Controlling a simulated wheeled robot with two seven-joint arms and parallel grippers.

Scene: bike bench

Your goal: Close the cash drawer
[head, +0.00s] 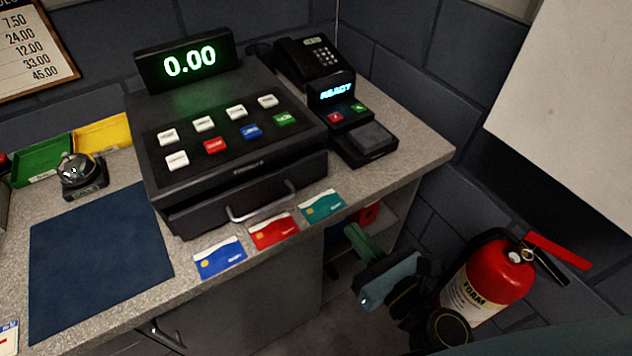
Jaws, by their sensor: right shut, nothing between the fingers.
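The black cash register (190,105) stands on the counter, its display reading 0.00. Its cash drawer (205,207) is the low black front under the keys, with a grey bar handle (262,214). The drawer front seems to stand out slightly at most; its inside does not show. My right gripper (358,236) is shut and empty. It is below and to the right of the drawer, beyond the counter's front edge, and apart from the handle. My left gripper is not in view.
Blue (219,258), red (273,231) and teal (321,206) cards lie along the counter edge before the drawer. A card terminal (350,125) and phone (308,60) stand right of the register. A bell (80,172) and blue mat (98,255) are left. A fire extinguisher (490,278) stands right.

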